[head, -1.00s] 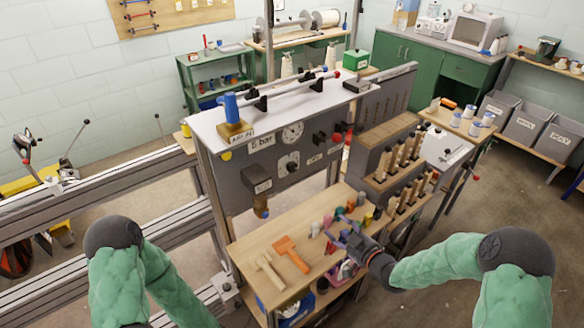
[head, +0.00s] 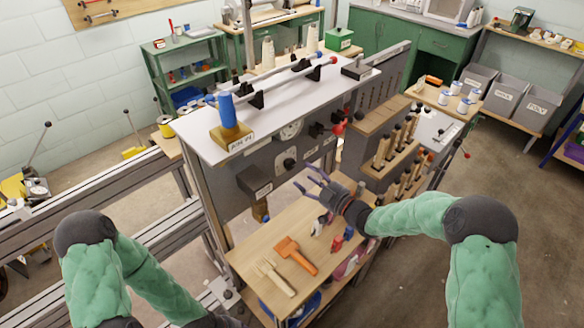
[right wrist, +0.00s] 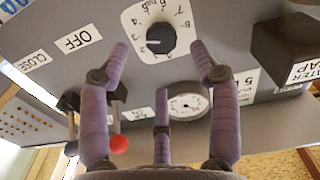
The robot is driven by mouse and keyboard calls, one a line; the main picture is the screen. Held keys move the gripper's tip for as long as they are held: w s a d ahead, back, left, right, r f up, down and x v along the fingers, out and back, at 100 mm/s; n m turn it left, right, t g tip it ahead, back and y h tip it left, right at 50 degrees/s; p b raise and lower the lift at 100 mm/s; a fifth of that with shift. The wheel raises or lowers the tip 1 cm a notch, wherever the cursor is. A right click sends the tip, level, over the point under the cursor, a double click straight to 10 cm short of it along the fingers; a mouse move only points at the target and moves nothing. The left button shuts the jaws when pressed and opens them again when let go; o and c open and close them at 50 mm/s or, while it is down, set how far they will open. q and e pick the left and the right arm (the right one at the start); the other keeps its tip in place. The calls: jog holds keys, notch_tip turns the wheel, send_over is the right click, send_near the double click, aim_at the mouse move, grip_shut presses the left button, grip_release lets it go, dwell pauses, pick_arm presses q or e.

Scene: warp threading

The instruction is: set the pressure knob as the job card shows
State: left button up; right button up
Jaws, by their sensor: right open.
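The black pressure knob (right wrist: 160,38) sits on a white numbered dial plate (right wrist: 181,22) on the grey panel. Its white mark points to the left of the right wrist view, near the 2 and 3; the exact setting is hard to read. The knob also shows in the head view (head: 289,164). A white card (right wrist: 246,88) beside the gauge shows a 5, partly covered by a finger. My right gripper (head: 312,180) is open and empty in front of the panel, its fingers spread below the knob in the wrist view, apart from it. My left gripper is out of view.
A round gauge (right wrist: 187,106) is beside the knob. A red-ball lever (right wrist: 119,144) and a dark box (right wrist: 288,48) stick out from the panel. Below lies a wooden bench (head: 250,262) with an orange brush (head: 294,255) and a pale comb (head: 272,277).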

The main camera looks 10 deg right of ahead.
aim_at(292, 167)
jog(key=b+x, duration=0.1)
jog(key=x, duration=0.5)
jog(key=shift+w+a, duration=0.2)
jog(key=shift+w, duration=0.15)
jog(key=c, duration=1.1)
